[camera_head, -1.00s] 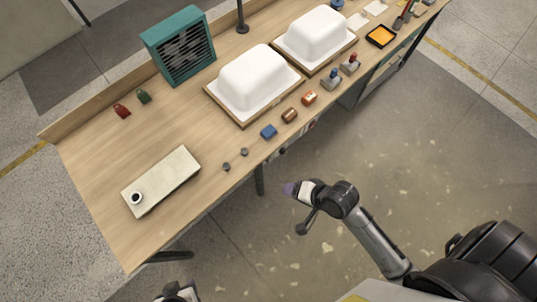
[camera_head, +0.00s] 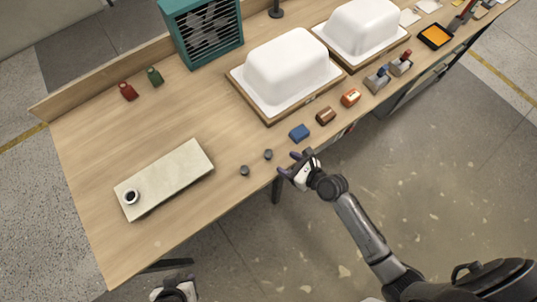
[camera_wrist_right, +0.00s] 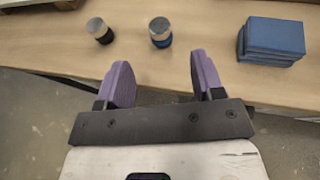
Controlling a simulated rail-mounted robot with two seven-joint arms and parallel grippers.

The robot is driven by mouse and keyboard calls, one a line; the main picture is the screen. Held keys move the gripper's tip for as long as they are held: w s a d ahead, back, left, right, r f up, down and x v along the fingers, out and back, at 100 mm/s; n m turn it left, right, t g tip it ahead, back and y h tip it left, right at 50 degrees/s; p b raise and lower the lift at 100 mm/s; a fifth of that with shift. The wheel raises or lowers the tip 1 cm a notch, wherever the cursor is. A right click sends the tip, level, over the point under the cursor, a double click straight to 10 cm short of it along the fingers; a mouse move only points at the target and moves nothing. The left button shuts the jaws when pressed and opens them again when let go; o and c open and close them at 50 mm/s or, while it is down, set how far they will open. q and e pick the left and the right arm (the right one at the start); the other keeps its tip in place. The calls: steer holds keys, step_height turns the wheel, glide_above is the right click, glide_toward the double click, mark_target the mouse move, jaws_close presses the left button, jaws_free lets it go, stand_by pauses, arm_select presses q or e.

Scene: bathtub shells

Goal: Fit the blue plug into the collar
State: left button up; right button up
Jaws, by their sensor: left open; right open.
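The collar (camera_head: 132,196) is a dark-rimmed ring on the near left end of a beige board (camera_head: 182,172) on the table. Two small cylinders with silvery tops stand near the front edge. The right one, with a blue lower part, looks like the blue plug (camera_head: 268,154); it also shows in the right wrist view (camera_wrist_right: 160,32). The left one is a dark cylinder (camera_head: 244,170) (camera_wrist_right: 99,30). My right gripper (camera_head: 289,164) (camera_wrist_right: 160,68) is open and empty at the table edge, in front of the blue plug. My left gripper (camera_head: 177,290) is open and partly cut off at the bottom.
A blue block (camera_head: 299,133) (camera_wrist_right: 272,40) lies right of the cylinders, with brown and orange blocks beyond. White tub shells (camera_head: 288,68) stand behind. A teal fan box (camera_head: 203,30) and red and green items (camera_head: 129,91) are at the back. Table around the board is clear.

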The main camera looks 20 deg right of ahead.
mark_target(271, 154)
steer(key=x, duration=0.4)
steer(key=shift+b, duration=0.3)
steer(key=shift+b+x, duration=0.65)
steer(key=shift+x, duration=2)
steer(key=shift+r, duration=0.1)
steer(key=shift+c, duration=0.3)
steer(key=c, duration=0.9)
